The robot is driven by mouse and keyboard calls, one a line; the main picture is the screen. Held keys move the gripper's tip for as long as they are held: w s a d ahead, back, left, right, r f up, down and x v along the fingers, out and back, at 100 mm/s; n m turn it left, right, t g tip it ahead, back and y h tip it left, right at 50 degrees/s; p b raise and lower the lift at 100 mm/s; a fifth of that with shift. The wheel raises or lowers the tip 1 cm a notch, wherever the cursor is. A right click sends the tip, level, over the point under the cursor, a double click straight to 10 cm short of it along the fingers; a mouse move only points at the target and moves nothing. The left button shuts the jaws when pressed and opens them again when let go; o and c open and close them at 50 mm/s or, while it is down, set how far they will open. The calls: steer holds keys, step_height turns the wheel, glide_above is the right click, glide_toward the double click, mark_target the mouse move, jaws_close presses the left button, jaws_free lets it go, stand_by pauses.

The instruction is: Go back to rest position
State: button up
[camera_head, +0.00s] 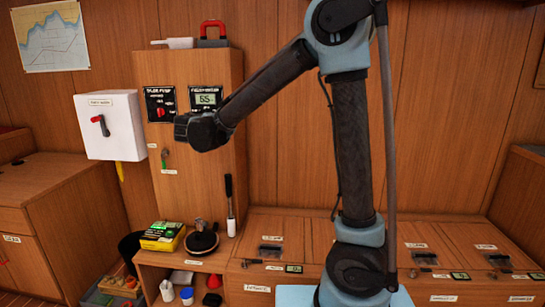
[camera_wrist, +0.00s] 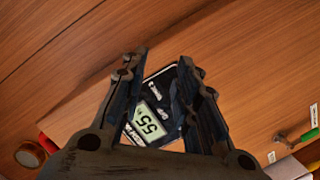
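My gripper (camera_wrist: 160,65) shows in the wrist view with its two fingers apart and nothing held between them. A black meter panel (camera_wrist: 158,108) with a lit display reading 55 lies beyond the fingers, partly hidden by them. In the head view my gripper (camera_head: 200,131) is in front of the tall wooden cabinet, just below the same meter panel (camera_head: 206,97). My arm is raised and bent, reaching left. I cannot tell from the views whether the gripper touches the cabinet.
A black switch panel (camera_head: 160,104) with a red knob is left of the meter. A white box (camera_head: 109,126) with a red-handled switch hangs further left. A yellow-green device (camera_head: 163,236) and a black round object (camera_head: 202,241) sit on the low shelf. A black-handled lever (camera_head: 230,205) stands right of them.

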steer(key=d+f+m+g+h, duration=0.1)
steer(key=d+f+g, duration=0.1)
steer(key=d, duration=0.7)
steer(key=d+f+m+g+h, duration=0.1)
steer(key=d+g, duration=0.1)
steer(key=d, duration=0.8)
steer(key=s+d+f+m+g, duration=0.1)
steer(key=s+d+f+g, duration=0.2)
steer(key=d, duration=0.5)
steer(key=s+d+f+m+g, duration=0.1)
steer(key=s+d+f, duration=0.2)
steer(key=s+d, duration=0.4)
steer(key=s+d+f+m+g+y, duration=0.15)
steer(key=s+d+f+g, duration=0.25)
steer(key=s+d+f, duration=0.45)
steer(key=s+f+m+g+y, duration=0.1)
steer(key=s+f+y, duration=0.3)
steer(key=s, duration=1.1)
step_height(320, 180, down, 3)
steer(key=shift+d+g, duration=0.2)
steer(key=shift+g, duration=0.1)
steer(key=shift+w+m, duration=0.1)
steer(key=shift+m, duration=0.15)
steer(key=shift+w+f, duration=0.2)
steer(key=shift+w, duration=0.25)
